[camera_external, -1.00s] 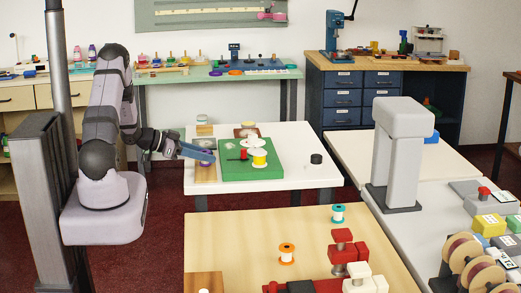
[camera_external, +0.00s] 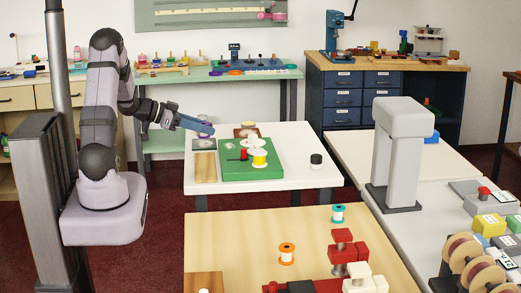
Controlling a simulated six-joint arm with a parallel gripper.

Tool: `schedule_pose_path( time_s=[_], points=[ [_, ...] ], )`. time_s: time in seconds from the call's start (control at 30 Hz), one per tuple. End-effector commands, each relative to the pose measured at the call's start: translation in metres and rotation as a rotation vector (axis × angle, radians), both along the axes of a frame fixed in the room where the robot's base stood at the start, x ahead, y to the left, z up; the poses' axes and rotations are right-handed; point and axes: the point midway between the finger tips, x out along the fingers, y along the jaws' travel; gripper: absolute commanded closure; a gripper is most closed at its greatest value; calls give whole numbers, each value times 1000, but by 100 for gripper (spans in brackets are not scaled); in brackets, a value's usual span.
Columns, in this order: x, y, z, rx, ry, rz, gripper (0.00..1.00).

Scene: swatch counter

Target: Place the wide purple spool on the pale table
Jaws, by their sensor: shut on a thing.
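My gripper (camera_external: 208,129) is shut on the wide purple spool (camera_external: 204,136), which is small in view and partly covered by the blue fingers. It holds the spool above the left back part of the white-topped pale table (camera_external: 290,145), over the area of a grey tile (camera_external: 203,145). The spool looks clear of the surface, but its exact height is hard to tell. A wooden block (camera_external: 205,167) on the table's left side has a bare top.
A green board (camera_external: 240,173) on the same table carries a yellow spool (camera_external: 260,158), white spool parts and a red piece. A dark round item (camera_external: 316,164) stands at the right. The table between them is clear. A wooden table (camera_external: 225,240) stands in front.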

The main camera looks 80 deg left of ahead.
Motion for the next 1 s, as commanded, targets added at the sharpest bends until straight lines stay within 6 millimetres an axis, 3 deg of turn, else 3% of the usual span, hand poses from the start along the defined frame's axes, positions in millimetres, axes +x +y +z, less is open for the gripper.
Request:
schedule_pose_path(
  time_s=[0.17, 0.27, 0.47, 0.6, 0.8, 1.0],
  points=[
    [12, -17, -6, -5, 4, -46, 91],
    [25, -39, -13, -8, 9, -101, 91],
    [56, -112, -32, -11, 18, -275, 91],
    [71, -176, -43, -10, 21, -417, 91],
    [76, -261, -52, -8, 15, -602, 91],
    [70, -317, -54, -4, 6, -724, 91]
  ],
)
